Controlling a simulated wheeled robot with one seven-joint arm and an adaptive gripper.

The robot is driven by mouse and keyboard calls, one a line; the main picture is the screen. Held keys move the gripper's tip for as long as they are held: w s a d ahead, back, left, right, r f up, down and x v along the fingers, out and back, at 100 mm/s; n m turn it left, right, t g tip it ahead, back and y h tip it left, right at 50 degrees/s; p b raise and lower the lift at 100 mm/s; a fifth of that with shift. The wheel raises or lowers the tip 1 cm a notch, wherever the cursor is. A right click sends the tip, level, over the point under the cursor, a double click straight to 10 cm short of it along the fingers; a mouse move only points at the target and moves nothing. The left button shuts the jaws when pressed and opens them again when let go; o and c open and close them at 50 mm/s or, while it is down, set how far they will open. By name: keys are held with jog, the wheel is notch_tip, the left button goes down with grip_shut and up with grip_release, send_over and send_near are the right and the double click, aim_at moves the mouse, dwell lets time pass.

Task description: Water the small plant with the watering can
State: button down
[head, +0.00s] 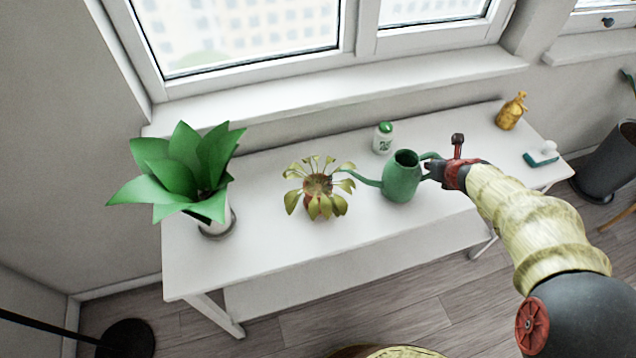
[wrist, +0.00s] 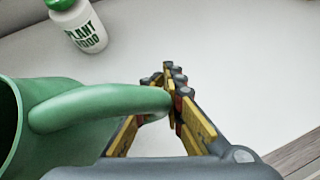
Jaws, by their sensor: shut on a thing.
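The green watering can (head: 402,178) is upright at the middle of the white table, its spout pointing left toward the small plant. I cannot tell whether its base touches the table. My gripper (head: 432,171) is shut on the can's handle from the right. In the wrist view the handle (wrist: 105,103) runs into my gripper's fingers (wrist: 166,105). The small plant (head: 318,190) has drooping yellow-green leaves in a brownish pot left of the can. The spout tip is close to its right leaves; whether they touch is unclear.
A large green plant (head: 185,170) in a white pot stands at the table's left end. A plant food bottle (head: 383,138) is behind the can; it also shows in the wrist view (wrist: 78,28). An amber bottle (head: 511,111) and a teal-and-white brush (head: 541,155) are at the right.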

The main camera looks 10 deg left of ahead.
jog(key=shift+s+a+r+n+t+h, duration=0.1)
jog(key=shift+a+r+n+t+h, duration=0.1)
jog(key=shift+r, duration=0.3)
jog(key=shift+a+r+n+t+h, duration=0.1)
jog(key=shift+r+h, duration=0.1)
jog(key=shift+r, duration=0.3)
notch_tip(320, 180, up, 9)
jog(key=s+a+n+t+h+p, duration=0.1)
jog(key=a+h+p, duration=0.1)
jog(key=p, duration=0.3)
jog(key=shift+a+p, duration=0.2)
jog(key=shift+p, duration=0.1)
jog(key=shift+f, duration=0.1)
